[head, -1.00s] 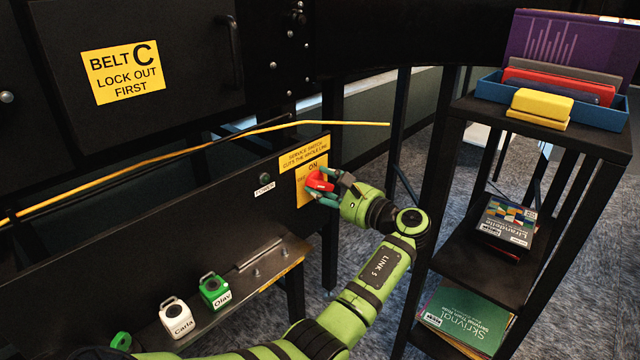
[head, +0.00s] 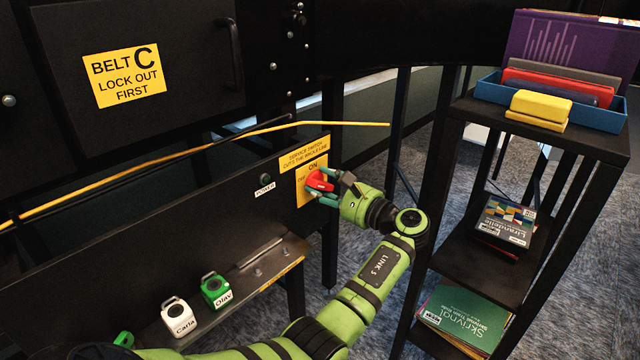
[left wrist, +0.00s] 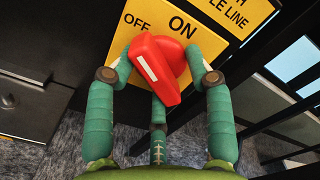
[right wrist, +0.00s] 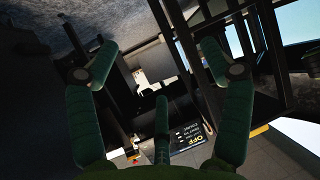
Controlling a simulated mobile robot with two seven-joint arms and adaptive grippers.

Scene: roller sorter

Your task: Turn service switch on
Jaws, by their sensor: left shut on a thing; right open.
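The red service switch (head: 318,181) sits on a yellow plate (head: 305,196) marked ON and OFF, on the dark panel. In the left wrist view the red handle (left wrist: 162,75) has a white line and stands in front of the plate, below the printed ON and OFF. My left gripper (head: 325,185) is shut on the switch handle. Its green fingers (left wrist: 160,85) lie on both sides of the handle, with a third below. My right gripper (right wrist: 160,70) shows only in its own wrist view, open and empty, away from the switch.
A small dark lamp (head: 265,178) labelled POWER is left of the switch. White and green padlocks (head: 178,316) named Carla and Olav stand on a ledge below. A dark shelf (head: 590,138) with books and a blue tray (head: 600,116) stands right of my left arm.

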